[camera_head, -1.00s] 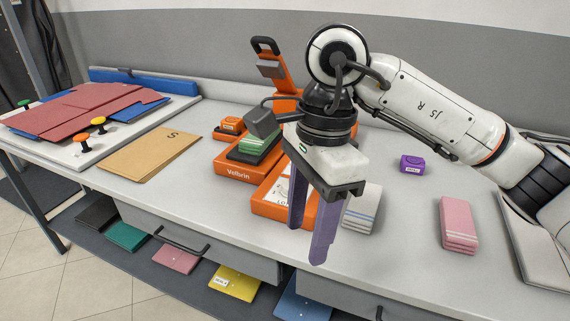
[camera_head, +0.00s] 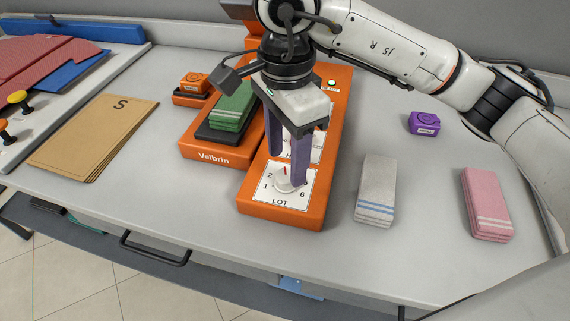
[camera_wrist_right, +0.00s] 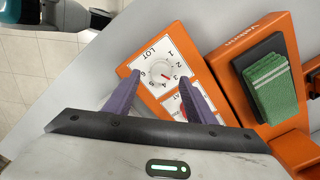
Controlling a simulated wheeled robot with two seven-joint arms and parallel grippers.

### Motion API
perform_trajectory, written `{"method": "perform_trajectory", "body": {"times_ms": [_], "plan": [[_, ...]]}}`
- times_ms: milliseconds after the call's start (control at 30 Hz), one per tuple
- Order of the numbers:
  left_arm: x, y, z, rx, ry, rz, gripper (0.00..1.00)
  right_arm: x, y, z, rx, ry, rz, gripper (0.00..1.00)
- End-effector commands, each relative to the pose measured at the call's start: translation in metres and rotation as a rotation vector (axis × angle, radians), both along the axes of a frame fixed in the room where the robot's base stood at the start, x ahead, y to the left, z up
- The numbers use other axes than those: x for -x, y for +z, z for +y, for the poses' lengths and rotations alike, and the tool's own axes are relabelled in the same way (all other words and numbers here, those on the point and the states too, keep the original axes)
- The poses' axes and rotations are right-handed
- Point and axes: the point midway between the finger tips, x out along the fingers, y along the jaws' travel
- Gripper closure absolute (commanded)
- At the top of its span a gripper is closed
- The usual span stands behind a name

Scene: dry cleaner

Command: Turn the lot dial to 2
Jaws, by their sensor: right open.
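The lot dial (camera_head: 284,184) is a small white round knob on a white card marked LOT, on the front end of an orange machine (camera_head: 262,209). Numbers 1, 2 and 6 show around it in the head view. In the wrist view the dial (camera_wrist_right: 160,69) has a red mark that appears to point near the 3. My right gripper (camera_head: 287,173) points down with its purple fingers open, above or around the dial; contact cannot be told. The fingers (camera_wrist_right: 159,80) stand apart with the dial between or just beyond their tips. My left gripper is out of view.
A second orange unit (camera_head: 212,153) holding folded green cloth (camera_head: 232,105) stands just left. A grey cloth stack (camera_head: 376,188), a pink stack (camera_head: 485,203) and a purple device (camera_head: 424,123) lie right. Brown folders (camera_head: 95,135) lie left. The counter's front strip is clear.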

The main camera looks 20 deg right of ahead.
Motion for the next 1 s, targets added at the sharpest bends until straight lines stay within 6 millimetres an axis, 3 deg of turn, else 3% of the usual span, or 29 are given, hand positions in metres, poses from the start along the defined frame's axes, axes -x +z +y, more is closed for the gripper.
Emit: {"method": "perform_trajectory", "body": {"times_ms": [233,600,867,1000], "plan": [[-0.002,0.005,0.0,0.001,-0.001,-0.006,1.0,0.0,-0.033,0.0,0.0,-0.001,0.001,0.5],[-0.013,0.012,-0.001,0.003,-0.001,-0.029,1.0,0.0,-0.04,0.0,-0.001,0.0,-0.002,0.5],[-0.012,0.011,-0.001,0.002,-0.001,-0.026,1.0,0.0,-0.04,0.0,-0.001,0.0,-0.001,0.91],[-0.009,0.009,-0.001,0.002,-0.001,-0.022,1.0,0.0,-0.04,0.0,-0.001,0.004,-0.002,0.91]]}}
